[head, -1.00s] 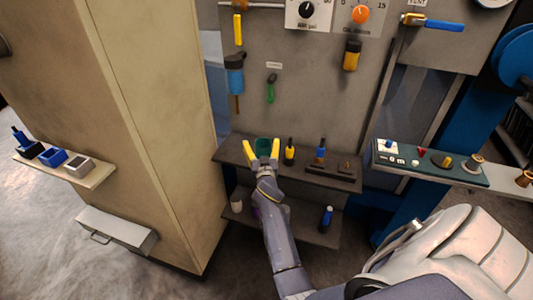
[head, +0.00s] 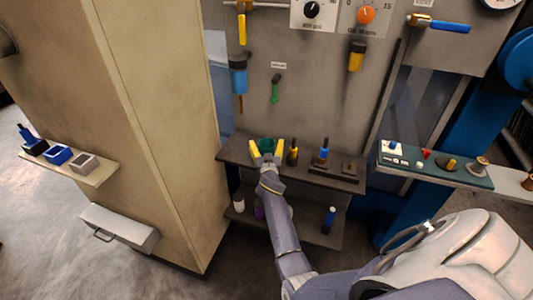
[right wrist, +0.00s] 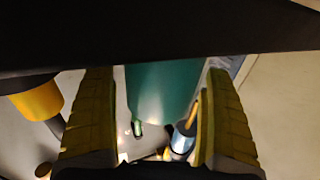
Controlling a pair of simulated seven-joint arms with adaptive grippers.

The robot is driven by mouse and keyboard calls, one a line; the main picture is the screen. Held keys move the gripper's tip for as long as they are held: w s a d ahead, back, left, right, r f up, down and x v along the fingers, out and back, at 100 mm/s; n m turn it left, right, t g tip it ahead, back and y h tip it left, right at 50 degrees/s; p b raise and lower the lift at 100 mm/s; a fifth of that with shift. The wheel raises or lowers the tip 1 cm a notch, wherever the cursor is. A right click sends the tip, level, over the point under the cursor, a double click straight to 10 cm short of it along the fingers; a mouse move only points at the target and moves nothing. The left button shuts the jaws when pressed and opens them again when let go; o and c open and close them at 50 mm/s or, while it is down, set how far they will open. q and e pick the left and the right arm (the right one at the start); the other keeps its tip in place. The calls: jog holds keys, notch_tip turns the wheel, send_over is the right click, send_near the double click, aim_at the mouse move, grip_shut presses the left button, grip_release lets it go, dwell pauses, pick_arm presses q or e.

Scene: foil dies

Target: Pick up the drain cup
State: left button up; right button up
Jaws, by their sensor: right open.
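A green cup, which I take for the drain cup (head: 267,142), stands on the upper dark shelf near its left part. My right gripper (head: 266,149) is at the cup, with its yellow fingers apart on the cup's left and right sides. In the right wrist view the cup (right wrist: 160,92) shows large between the two open fingers (right wrist: 158,110), with gaps visible beside it. The cup's lower part is partly hidden by the gripper in the head view. My left gripper is not in view.
A yellow-and-black bottle (head: 293,151) stands close right of the gripper, and a blue-topped tool (head: 323,150) farther right. A lower shelf (head: 292,232) holds several small items. The back panel (head: 310,100) carries hanging tools; a beige cabinet (head: 160,120) stands left.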

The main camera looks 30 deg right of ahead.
jog(key=shift+w, duration=0.1)
jog(key=shift+c, duration=0.6)
jog(key=c, duration=1.2)
jog(key=shift+r, duration=0.15)
